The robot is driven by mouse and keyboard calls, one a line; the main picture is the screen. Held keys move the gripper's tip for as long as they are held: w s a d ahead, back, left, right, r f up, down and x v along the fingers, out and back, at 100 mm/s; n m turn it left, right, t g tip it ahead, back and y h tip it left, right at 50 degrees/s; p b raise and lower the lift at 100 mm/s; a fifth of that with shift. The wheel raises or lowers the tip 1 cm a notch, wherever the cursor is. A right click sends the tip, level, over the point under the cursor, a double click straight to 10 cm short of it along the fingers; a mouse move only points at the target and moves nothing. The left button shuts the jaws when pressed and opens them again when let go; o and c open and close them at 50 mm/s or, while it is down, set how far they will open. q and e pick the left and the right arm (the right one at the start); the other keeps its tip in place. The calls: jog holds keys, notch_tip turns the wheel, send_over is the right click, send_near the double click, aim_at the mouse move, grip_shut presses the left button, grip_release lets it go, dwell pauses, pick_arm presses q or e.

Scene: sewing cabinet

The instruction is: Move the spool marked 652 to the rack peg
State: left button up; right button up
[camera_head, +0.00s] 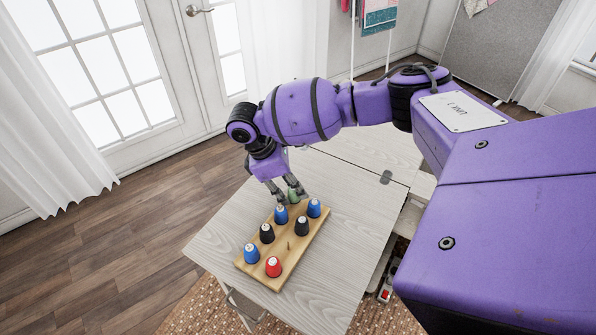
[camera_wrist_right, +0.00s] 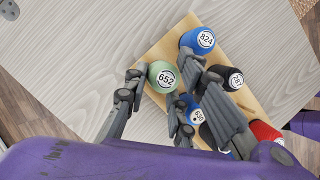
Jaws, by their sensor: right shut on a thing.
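The green spool marked 652 (camera_wrist_right: 162,77) is between the fingers of my right gripper (camera_wrist_right: 164,70), with its label facing the wrist camera. In the head view my right gripper (camera_head: 289,196) points down at the far end of the wooden rack (camera_head: 309,240), and only a bit of green spool (camera_head: 292,196) shows between its fingers. I cannot tell whether the spool touches the rack. A bare peg (camera_head: 290,245) stands on the rack between the right-side black spool and the red spool. My left gripper is not in view.
Blue spools (camera_head: 314,208) (camera_head: 281,214) (camera_head: 251,253), black spools (camera_head: 266,233) (camera_head: 302,226) and a red spool (camera_head: 273,266) stand on the rack. The blue spool marked 824 (camera_wrist_right: 197,41) is close beside my fingers. The pale tabletop (camera_head: 225,240) is clear left of the rack.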

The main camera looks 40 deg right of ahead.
jog(key=o, duration=1)
jog(key=v, duration=1.2)
